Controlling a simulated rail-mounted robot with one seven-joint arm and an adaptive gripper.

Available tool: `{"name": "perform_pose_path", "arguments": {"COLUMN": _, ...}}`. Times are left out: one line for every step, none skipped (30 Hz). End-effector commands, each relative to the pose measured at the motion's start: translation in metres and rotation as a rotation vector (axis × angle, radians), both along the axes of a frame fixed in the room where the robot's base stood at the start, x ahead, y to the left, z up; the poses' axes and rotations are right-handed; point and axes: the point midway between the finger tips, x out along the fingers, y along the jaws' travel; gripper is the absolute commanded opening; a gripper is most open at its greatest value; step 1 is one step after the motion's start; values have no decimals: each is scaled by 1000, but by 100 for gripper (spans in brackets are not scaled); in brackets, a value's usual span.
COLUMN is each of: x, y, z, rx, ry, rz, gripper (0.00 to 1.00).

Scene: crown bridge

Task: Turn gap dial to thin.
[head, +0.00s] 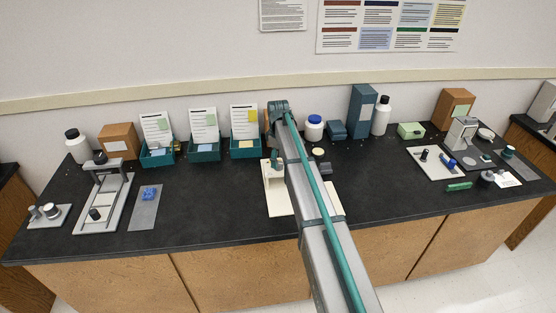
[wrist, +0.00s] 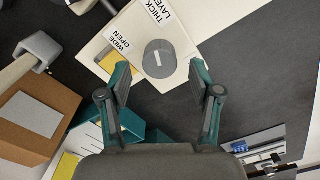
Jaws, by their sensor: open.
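The gap dial (wrist: 159,58) is a round dark grey knob with a short white line on its face. It sits on a cream panel (wrist: 187,45) with labels reading "WIDE OPEN" (wrist: 117,40) and "THICK LAYER" (wrist: 166,11); no "thin" label is legible. The white line runs roughly up and down in the wrist view; I cannot tell which end points. My gripper (wrist: 159,80) is open, with its two teal-and-grey fingers to either side of and short of the dial, holding nothing. In the head view my arm hides much of the cream device (head: 273,172).
In the wrist view a brown box (wrist: 30,125) and teal bins (wrist: 128,130) lie lower left, and a grey rounded part (wrist: 40,47) upper left. In the head view, teal card bins (head: 203,152) stand at the back.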

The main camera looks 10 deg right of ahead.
Motion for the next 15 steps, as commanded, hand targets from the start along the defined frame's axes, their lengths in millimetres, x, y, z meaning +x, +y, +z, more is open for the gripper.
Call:
{"name": "perform_pose_path", "arguments": {"x": 0, "y": 0, "z": -4, "rx": 0, "ry": 0, "rz": 0, "gripper": 64}}
{"name": "perform_pose_path", "arguments": {"x": 0, "y": 0, "z": -7, "rx": 0, "ry": 0, "rz": 0, "gripper": 64}}
{"name": "perform_pose_path", "arguments": {"x": 0, "y": 0, "z": -10, "rx": 0, "ry": 0, "rz": 0, "gripper": 64}}
{"name": "perform_pose_path", "arguments": {"x": 0, "y": 0, "z": -12, "rx": 0, "ry": 0, "rz": 0, "gripper": 64}}
{"name": "perform_pose_path", "arguments": {"x": 0, "y": 0, "z": -14, "rx": 0, "ry": 0, "rz": 0, "gripper": 64}}
{"name": "perform_pose_path", "arguments": {"x": 0, "y": 0, "z": -15, "rx": 0, "ry": 0, "rz": 0, "gripper": 64}}
{"name": "perform_pose_path", "arguments": {"x": 0, "y": 0, "z": -16, "rx": 0, "ry": 0, "rz": 0, "gripper": 64}}
{"name": "perform_pose_path", "arguments": {"x": 0, "y": 0, "z": -17, "rx": 0, "ry": 0, "rz": 0, "gripper": 64}}
{"name": "perform_pose_path", "arguments": {"x": 0, "y": 0, "z": -17, "rx": 0, "ry": 0, "rz": 0, "gripper": 64}}
{"name": "perform_pose_path", "arguments": {"x": 0, "y": 0, "z": -18, "rx": -1, "ry": -1, "rz": 0, "gripper": 64}}
{"name": "perform_pose_path", "arguments": {"x": 0, "y": 0, "z": -18, "rx": -1, "ry": -1, "rz": 0, "gripper": 64}}
{"name": "perform_pose_path", "arguments": {"x": 0, "y": 0, "z": -18, "rx": -1, "ry": -1, "rz": 0, "gripper": 64}}
{"name": "perform_pose_path", "arguments": {"x": 0, "y": 0, "z": -18, "rx": -1, "ry": -1, "rz": 0, "gripper": 64}}
{"name": "perform_pose_path", "arguments": {"x": 0, "y": 0, "z": -18, "rx": -1, "ry": -1, "rz": 0, "gripper": 64}}
{"name": "perform_pose_path", "arguments": {"x": 0, "y": 0, "z": -18, "rx": -1, "ry": -1, "rz": 0, "gripper": 64}}
